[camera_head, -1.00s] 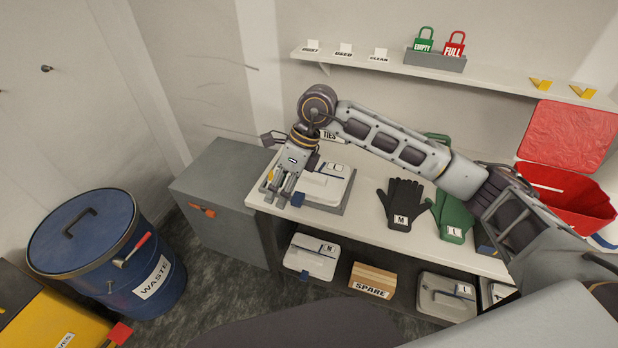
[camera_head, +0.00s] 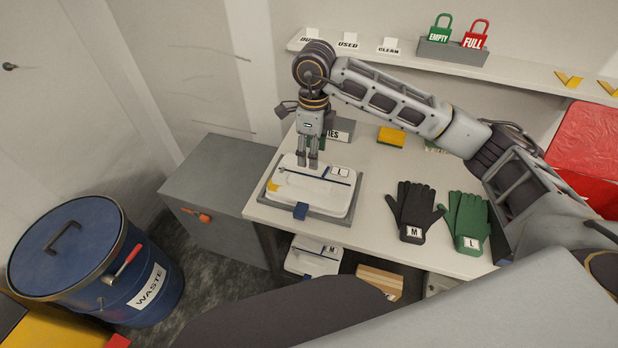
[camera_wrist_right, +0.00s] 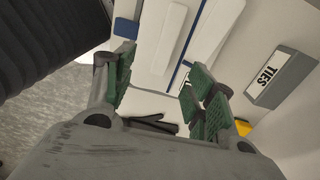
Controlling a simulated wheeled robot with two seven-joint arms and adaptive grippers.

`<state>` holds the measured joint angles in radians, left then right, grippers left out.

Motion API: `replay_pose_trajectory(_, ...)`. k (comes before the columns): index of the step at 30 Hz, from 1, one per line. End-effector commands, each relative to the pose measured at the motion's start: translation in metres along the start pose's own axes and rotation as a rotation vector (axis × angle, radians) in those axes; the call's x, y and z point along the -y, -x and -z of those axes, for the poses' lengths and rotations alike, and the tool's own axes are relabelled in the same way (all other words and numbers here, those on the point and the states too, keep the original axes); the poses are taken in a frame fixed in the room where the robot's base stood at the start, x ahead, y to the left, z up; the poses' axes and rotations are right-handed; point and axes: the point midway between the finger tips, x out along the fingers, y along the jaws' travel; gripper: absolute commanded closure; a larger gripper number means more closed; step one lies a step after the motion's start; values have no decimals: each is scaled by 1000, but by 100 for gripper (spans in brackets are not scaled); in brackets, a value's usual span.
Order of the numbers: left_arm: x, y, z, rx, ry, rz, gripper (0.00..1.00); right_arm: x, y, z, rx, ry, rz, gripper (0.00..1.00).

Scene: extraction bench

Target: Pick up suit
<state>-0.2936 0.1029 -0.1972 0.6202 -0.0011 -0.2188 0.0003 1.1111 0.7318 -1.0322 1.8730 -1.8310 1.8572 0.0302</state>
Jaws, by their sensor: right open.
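The suit (camera_head: 310,190) is a folded white pack with a blue band and a label that seems to read L. It lies on a grey tray (camera_head: 262,198) at the left end of the bench and also shows in the right wrist view (camera_wrist_right: 168,32). My right gripper (camera_head: 307,164) points down over the back part of the suit. Its green-padded fingers (camera_wrist_right: 160,62) are apart with nothing held between them. I cannot tell whether the fingertips touch the suit. My left gripper is out of view.
Black gloves (camera_head: 412,205) and green gloves (camera_head: 466,215) lie to the right on the bench. A grey TIES box (camera_head: 343,128) stands behind the suit. Another white pack (camera_head: 313,258) is on the lower shelf. A grey cabinet (camera_head: 225,165) and blue WASTE drum (camera_head: 70,250) stand left.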

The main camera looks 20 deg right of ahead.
Motion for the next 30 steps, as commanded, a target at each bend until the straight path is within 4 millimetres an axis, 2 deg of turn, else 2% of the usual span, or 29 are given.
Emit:
replay_pose_trajectory(8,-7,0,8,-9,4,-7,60,3,1,3,-13,-5,10,45)
replay_pose_trajectory(19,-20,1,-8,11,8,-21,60,3,-2,3,-13,-5,9,45)
replay_pose_trajectory(23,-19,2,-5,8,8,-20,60,4,-12,3,-13,-5,9,45)
replay_pose_trajectory(30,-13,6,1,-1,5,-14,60,4,-42,4,-15,-6,7,45)
